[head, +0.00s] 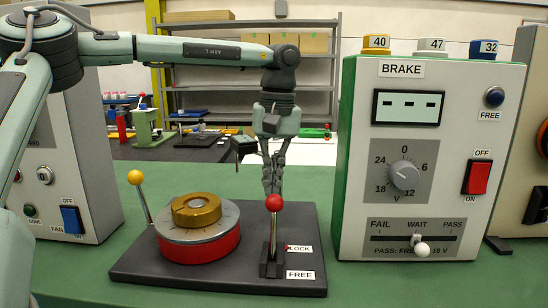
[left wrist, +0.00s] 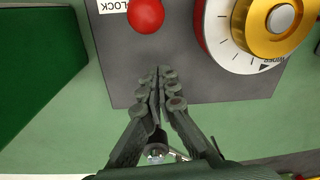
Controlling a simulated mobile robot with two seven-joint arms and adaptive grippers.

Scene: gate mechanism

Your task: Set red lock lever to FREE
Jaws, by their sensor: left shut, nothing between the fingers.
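The red lock lever has a red ball knob (head: 274,203) on a thin metal stem above a dark bracket, on a black base plate (head: 190,276). A LOCK label (head: 299,249) lies beside it towards the back and a FREE label (head: 300,275) towards the front. I cannot tell exactly how far the stem tilts. My left gripper (head: 272,188) points down just behind the knob, shut and empty. In the left wrist view the shut fingertips (left wrist: 156,72) are apart from the red knob (left wrist: 146,15) in the picture. My right gripper is not in view.
A red, grey and gold dial (head: 197,230) and a yellow-knobbed lever (head: 136,178) stand left on the plate. A BRAKE panel (head: 430,160) stands close on the right, a FAN panel (head: 80,170) on the left.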

